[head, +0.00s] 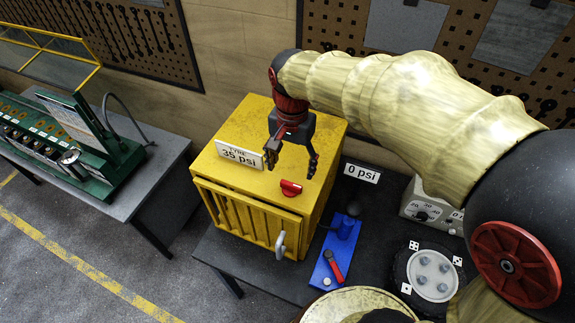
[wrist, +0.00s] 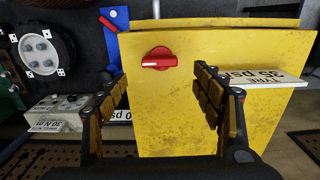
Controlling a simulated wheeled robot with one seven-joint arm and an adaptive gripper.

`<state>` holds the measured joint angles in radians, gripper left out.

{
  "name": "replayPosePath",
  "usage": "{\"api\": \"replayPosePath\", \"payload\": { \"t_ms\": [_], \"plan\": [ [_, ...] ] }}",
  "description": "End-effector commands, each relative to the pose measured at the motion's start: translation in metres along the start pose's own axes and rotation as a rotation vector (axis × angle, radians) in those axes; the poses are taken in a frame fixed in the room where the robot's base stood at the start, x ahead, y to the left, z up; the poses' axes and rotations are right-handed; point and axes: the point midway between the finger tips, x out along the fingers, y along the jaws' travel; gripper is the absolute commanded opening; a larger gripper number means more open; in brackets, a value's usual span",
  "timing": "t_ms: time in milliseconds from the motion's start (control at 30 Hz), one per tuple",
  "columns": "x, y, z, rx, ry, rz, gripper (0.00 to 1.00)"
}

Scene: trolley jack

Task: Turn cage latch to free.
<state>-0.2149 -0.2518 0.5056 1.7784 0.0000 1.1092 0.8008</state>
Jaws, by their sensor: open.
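The yellow cage (head: 215,165) stands on a dark bench, with a barred front door (head: 240,218) and a grey handle (head: 281,245) at the door's right side. A red knob (head: 290,187) with a white pointer line, seemingly the latch, sits on the cage's top near the front. In the wrist view the knob (wrist: 160,60) has its long side across the picture and the white line to the left. My gripper (head: 292,168) is open and empty above the cage top, pointing down. In the wrist view its fingers (wrist: 159,72) stand wide on either side of the knob, apart from it.
A white "TYRE 35 psi" plate (head: 239,154) stands on the cage top, close to one finger. A "0 psi" plate (head: 362,173), a blue pump (head: 338,250) with a red lever and a wheel hub (head: 433,272) are to the right.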

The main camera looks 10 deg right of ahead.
Motion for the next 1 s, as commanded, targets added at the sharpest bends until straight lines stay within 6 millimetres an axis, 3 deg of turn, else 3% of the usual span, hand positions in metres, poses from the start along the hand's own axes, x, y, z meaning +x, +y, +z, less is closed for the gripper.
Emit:
{"api": "replayPosePath", "payload": {
  "t_ms": [167,600,1000],
  "plan": [
    [0.014,0.001,0.001,0.0,-0.003,0.003,0.67],
    [0.072,0.0,0.0,0.0,-0.002,0.002,0.67],
    [0.078,0.0,0.0,0.0,0.0,0.0,0.64]
  ]
}}
